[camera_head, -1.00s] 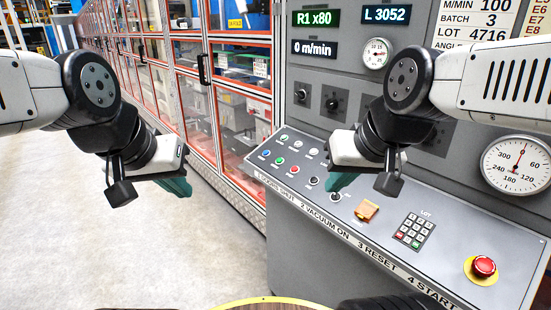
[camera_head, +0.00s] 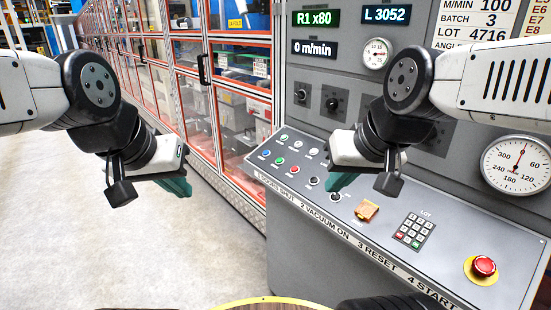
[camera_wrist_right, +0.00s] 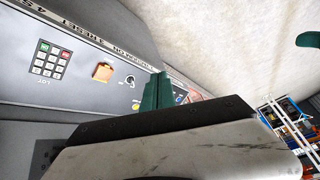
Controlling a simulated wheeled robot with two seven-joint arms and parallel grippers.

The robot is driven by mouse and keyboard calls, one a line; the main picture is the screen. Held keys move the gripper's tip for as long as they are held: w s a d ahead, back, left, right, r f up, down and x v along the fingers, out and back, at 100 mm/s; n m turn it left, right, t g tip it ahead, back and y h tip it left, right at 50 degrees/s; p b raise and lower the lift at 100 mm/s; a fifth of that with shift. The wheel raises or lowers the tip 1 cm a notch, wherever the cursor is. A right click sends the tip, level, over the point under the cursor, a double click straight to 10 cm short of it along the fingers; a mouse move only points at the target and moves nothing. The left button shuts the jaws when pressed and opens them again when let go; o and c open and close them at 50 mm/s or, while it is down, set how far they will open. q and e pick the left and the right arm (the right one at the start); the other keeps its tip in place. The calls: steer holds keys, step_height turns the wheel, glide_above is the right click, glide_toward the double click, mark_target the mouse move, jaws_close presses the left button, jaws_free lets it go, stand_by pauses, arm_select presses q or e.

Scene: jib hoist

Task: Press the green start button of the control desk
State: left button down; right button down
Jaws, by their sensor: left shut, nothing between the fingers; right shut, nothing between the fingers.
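The control desk (camera_head: 405,205) stands at the right in the head view, its sloped top carrying small buttons. The green start button (camera_head: 279,160) is small, in the front row between a blue and a red button. My right gripper (camera_head: 339,183) is shut and empty, over the desk to the right of the buttons; its teal fingers (camera_wrist_right: 157,92) also show in the right wrist view. They hide part of the desk there, and I cannot make out the green button. My left gripper (camera_head: 181,187) is shut and empty, over the floor left of the desk.
An orange switch (camera_head: 367,210), a keypad (camera_head: 413,232) and a red emergency button (camera_head: 484,266) on a yellow base lie along the desk, right of my right gripper. Dials and displays fill the upright panel behind. Red-framed glass cabinets (camera_head: 235,95) stand left of the desk. Pale floor is free at left.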

steer(key=shift+w, duration=0.1)
steer(key=m+t+y, duration=0.2)
steer(key=m, duration=1.4)
glide_above(279, 160)
steer(key=s+a, duration=0.3)
step_height(279, 160, down, 6)
steer(key=shift+s+a+f, duration=0.1)
steer(key=shift+s+a, duration=0.1)
steer(key=shift+s, duration=0.05)
steer(key=shift+w+d+f, duration=0.35)
steer(key=shift+d+f, duration=0.1)
steer(key=shift+f, duration=0.9)
steer(key=shift+w+d+f, duration=0.3)
steer(key=shift+d+f, duration=0.2)
steer(key=shift+f, duration=0.9)
steer(key=shift+w+d+f, duration=0.35)
steer(key=shift+d+f, duration=0.1)
steer(key=shift+f, duration=0.9)
steer(key=shift+f, duration=0.1)
steer(key=shift+w+d+f, duration=0.1)
steer(key=shift+d+f, duration=0.05)
steer(key=shift+f, duration=0.1)
